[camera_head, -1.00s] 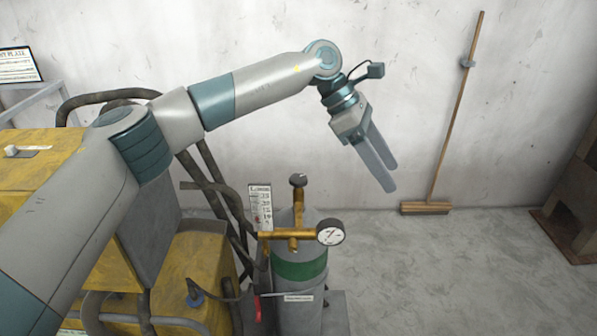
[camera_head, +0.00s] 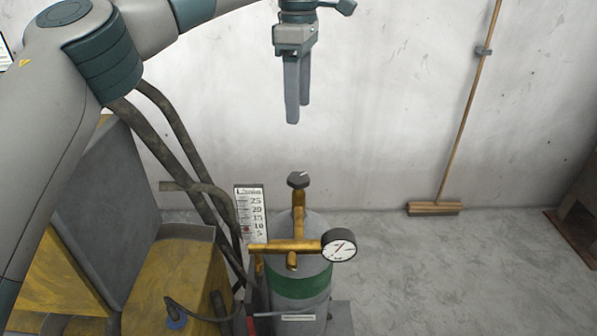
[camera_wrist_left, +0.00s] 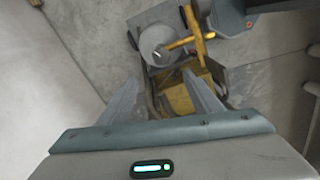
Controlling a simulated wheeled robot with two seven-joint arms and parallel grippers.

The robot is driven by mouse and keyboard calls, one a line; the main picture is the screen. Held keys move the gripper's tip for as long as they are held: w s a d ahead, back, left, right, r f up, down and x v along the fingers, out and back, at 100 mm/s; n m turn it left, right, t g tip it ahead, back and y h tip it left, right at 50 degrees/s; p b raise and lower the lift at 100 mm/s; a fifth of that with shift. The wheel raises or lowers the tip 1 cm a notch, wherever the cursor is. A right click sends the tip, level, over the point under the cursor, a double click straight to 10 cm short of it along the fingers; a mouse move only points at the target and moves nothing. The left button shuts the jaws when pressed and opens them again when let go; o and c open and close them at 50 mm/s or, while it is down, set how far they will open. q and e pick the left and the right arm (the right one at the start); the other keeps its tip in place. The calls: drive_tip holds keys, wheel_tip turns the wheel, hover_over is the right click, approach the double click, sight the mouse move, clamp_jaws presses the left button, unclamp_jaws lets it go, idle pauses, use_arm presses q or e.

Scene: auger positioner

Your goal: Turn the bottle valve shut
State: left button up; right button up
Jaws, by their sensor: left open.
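The gas bottle (camera_head: 303,271) is a grey cylinder with a green band, standing upright. Its valve is a dark round knob (camera_head: 298,180) with a pale mark, on top of a brass fitting (camera_head: 285,247). A round white gauge (camera_head: 339,246) sits at the fitting's right end. My left gripper (camera_head: 298,112) points straight down above the knob, open and empty, with a clear gap between. In the left wrist view the open fingers (camera_wrist_left: 160,85) show, with the bottle (camera_wrist_left: 150,42) and brass fitting (camera_wrist_left: 186,40) beyond them. My right gripper is not in view.
A scale board (camera_head: 251,212) stands just left of the bottle. Dark hoses and yellow machinery (camera_head: 185,275) fill the lower left. A broom (camera_head: 436,208) leans on the wall at right. The floor right of the bottle is clear.

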sight(298, 176)
use_arm(q)
drive_tip(key=f+p, duration=0.2)
drive_tip(key=f, duration=0.3)
drive_tip(key=f+p, duration=0.1)
drive_tip(key=f, duration=0.4)
drive_tip(key=f+p, duration=0.2)
drive_tip(key=f, duration=0.3)
drive_tip(key=shift+s+f+p, duration=0.2)
drive_tip(key=shift+s+p, duration=0.05)
drive_tip(key=shift+p, duration=0.05)
drive_tip(key=shift+f, duration=0.85)
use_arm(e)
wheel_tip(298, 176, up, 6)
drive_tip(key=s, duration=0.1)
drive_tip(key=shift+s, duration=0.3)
use_arm(q)
drive_tip(key=c, duration=1)
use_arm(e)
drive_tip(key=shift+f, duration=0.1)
